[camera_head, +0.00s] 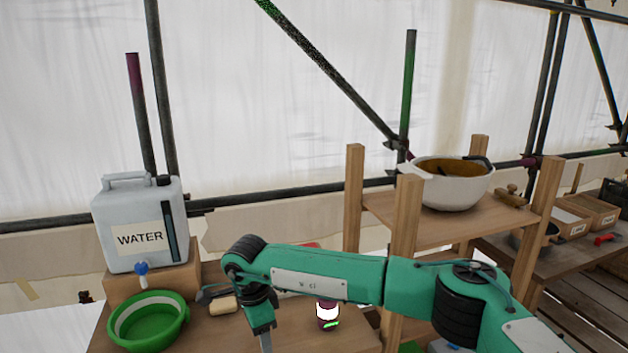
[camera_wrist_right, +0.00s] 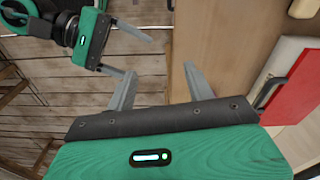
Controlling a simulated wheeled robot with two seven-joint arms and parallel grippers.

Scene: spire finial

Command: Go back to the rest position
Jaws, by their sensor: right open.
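My right arm reaches in from the right in the head view. It bends down at the wrist to my right gripper (camera_head: 265,342), which is cut off by the bottom edge over the bench. In the right wrist view my right gripper (camera_wrist_right: 159,70) has its two fingers spread with nothing between them, by the edge of a wooden surface. My left gripper (camera_wrist_right: 142,57) shows at the upper left of that view, its fingers apart and empty, over the plank floor. It is not in the head view.
A wooden rack (camera_head: 405,230) with a white bowl (camera_head: 447,188) rises behind my right arm. A red-covered object (camera_wrist_right: 292,88) lies right of the right gripper.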

